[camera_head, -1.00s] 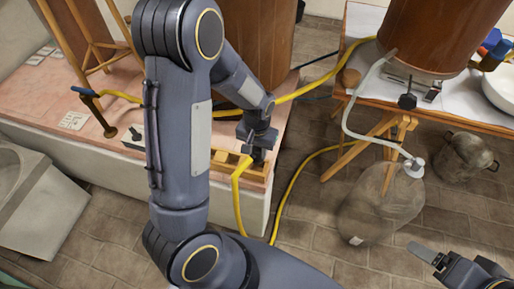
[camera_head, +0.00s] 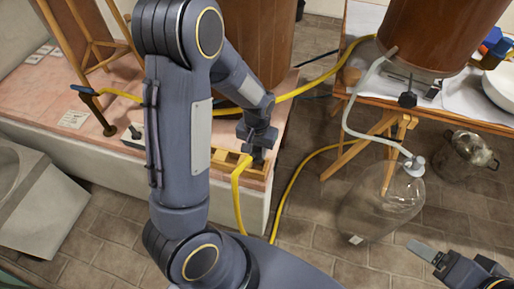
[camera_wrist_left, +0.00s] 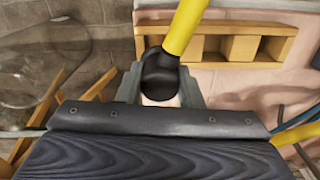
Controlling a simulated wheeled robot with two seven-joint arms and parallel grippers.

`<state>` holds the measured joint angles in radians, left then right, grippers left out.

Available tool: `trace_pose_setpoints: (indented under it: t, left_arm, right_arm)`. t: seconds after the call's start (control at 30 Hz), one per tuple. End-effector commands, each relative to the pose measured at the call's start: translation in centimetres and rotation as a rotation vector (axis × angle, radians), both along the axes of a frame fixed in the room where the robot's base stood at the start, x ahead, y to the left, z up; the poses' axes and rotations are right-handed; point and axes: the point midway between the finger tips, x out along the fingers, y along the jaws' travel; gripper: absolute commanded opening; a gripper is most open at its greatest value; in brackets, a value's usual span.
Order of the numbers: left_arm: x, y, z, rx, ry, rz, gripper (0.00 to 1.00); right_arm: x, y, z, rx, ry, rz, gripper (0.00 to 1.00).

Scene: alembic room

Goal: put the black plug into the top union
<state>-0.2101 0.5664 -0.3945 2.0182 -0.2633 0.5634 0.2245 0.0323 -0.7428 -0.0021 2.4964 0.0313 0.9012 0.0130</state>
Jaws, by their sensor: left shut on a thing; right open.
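My left gripper (camera_head: 259,153) is shut on the black plug (camera_wrist_left: 160,73), which is the dark end piece of a yellow hose (camera_wrist_left: 186,25). In the head view the plug is mostly hidden by the gripper, and the yellow hose (camera_head: 238,192) hangs down beside it. The plug is above the pink bench top's right end, beside a wooden rack (camera_head: 226,158); the rack also shows in the left wrist view (camera_wrist_left: 236,47). My right gripper (camera_head: 431,256) is open and empty at the lower right. I cannot make out which fitting is the top union.
A large brown vessel (camera_head: 262,50) stands behind my left arm. Another brown vessel (camera_head: 438,30) stands on a wooden trestle table at right. A glass carboy (camera_head: 380,210) with a pale hose and a metal pot (camera_head: 466,157) stand on the tiled floor.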

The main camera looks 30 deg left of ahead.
Motion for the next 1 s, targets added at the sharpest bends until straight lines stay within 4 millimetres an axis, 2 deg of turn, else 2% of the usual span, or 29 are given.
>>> trace_pose_setpoints:
  t: [1.0]
  left_arm:
    - [0.0,0.0,-1.3,0.000,0.000,0.000,0.09]
  right_arm:
    - [0.0,0.0,-1.0,0.000,0.000,0.000,0.76]
